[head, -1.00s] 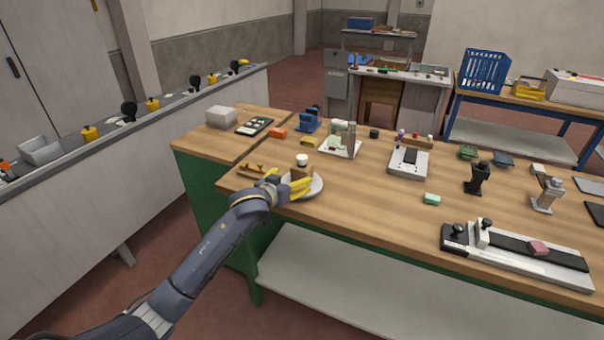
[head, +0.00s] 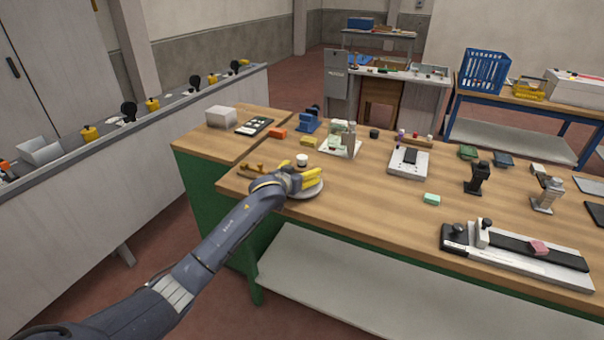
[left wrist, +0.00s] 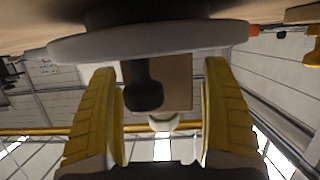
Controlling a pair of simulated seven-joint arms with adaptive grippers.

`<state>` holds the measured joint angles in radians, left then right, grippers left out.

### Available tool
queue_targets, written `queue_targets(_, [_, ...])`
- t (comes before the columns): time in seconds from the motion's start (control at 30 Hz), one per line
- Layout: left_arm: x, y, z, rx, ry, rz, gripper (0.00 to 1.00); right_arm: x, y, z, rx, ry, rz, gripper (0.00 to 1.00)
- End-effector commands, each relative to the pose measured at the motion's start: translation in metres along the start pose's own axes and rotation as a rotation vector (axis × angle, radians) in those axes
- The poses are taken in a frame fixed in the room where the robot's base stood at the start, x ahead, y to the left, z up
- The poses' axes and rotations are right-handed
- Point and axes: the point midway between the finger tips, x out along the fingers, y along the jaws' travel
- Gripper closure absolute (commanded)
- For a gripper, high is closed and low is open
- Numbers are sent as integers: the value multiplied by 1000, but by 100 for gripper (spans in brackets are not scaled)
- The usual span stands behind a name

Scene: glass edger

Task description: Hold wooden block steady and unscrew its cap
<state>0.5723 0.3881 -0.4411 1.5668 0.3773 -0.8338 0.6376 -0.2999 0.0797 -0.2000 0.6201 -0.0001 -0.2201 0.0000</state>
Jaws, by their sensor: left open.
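The wooden block (left wrist: 178,82) stands on a round pale plate (head: 315,190) near the bench's front left edge. Its white cap (head: 302,160) shows above my gripper in the head view. My arm and gripper hide most of the block there. My left gripper (head: 312,178) is open, with its yellow fingers at the block. In the left wrist view, which is upside down, the fingers stand on either side of the block with gaps, and the white cap (left wrist: 163,122) hangs below it. A dark rounded piece (left wrist: 143,86) covers part of the block. My right gripper is not in view.
A small wooden rack (head: 256,171) lies just left of the plate. Behind it are an orange block (head: 278,133), a yellow block (head: 309,142) and a white stand (head: 343,148). The bench right of the plate is clear up to a mint block (head: 432,199).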

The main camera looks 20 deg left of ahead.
Motion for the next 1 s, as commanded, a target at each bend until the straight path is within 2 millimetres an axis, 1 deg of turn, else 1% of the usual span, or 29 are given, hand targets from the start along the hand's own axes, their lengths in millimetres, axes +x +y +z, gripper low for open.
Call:
queue_targets(0.1, [4, 0, 0, 1, -1, 0, 18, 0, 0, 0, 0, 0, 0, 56])
queue_targets(0.33, [4, 0, 0, 1, -1, 0, 18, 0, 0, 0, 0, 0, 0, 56])
queue_targets(0.37, [4, 0, 0, 1, -1, 0, 20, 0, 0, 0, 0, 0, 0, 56])
queue_targets(0.87, [4, 0, 0, 1, -1, 0, 78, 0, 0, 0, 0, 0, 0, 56])
queue_targets(0.9, [4, 0, 0, 1, 1, 0, 80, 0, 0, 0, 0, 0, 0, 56])
queue_targets(1.0, [4, 0, 0, 1, 1, 0, 80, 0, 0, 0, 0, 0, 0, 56])
